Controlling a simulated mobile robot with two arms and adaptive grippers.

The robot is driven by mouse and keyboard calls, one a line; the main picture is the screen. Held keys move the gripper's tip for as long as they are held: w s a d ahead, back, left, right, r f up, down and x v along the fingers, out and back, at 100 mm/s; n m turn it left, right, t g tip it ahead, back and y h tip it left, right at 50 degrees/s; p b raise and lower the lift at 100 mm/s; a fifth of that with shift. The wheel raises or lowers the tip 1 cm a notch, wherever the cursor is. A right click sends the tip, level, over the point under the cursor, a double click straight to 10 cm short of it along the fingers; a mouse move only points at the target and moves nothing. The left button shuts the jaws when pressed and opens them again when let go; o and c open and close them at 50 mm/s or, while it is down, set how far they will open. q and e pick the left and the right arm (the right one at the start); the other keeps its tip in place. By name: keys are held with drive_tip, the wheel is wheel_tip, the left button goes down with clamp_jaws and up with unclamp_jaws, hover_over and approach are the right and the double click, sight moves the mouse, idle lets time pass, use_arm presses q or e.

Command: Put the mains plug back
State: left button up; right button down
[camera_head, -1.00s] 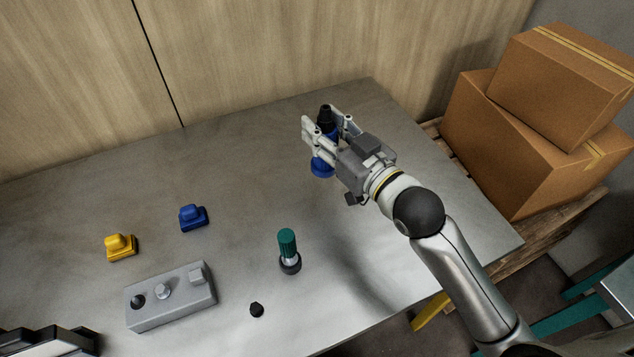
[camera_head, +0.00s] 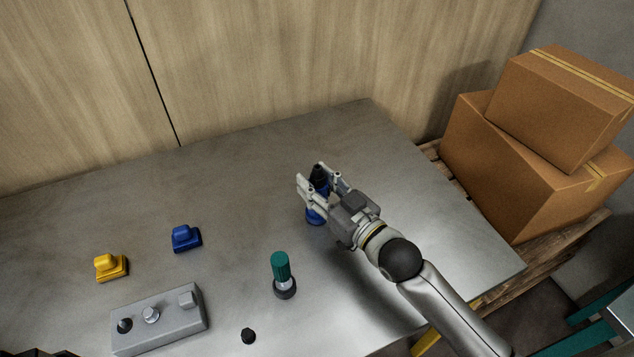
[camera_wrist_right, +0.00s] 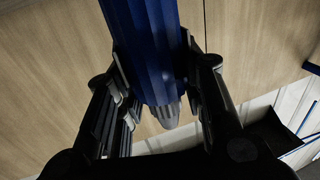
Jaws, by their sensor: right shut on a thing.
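The mains plug (camera_head: 316,217), as I take it, is a blue part with a black upper end and a blue ring at its lower end. My right gripper (camera_head: 318,184) is shut around its middle, and the plug stands roughly upright. The right wrist view shows its blue ribbed body (camera_wrist_right: 145,50) between the fingers, with a grey end. Whether it touches the table I cannot tell. A blue block (camera_head: 186,238) and a yellow block (camera_head: 111,267) sit on the table to the left. My left gripper is not in view.
A green-handled part with a dark ring base (camera_head: 282,275) stands on the table front of my gripper. A grey box with knobs (camera_head: 160,320) and a small black piece (camera_head: 248,336) lie nearby. Cardboard boxes (camera_head: 545,150) stand right, beyond the table (camera_head: 240,180).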

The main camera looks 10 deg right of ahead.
drive_tip(key=shift+f, duration=0.1)
drive_tip(key=c, duration=0.9)
unclamp_jaws()
drive_tip(key=shift+c, duration=0.2)
drive_tip(key=shift+r, duration=0.25)
drive_tip(key=shift+s+d+f, duration=0.15)
drive_tip(key=shift+s, duration=0.2)
drive_tip(key=b+v, duration=0.1)
drive_tip(key=v, duration=1)
drive_tip(key=shift+s, duration=0.1)
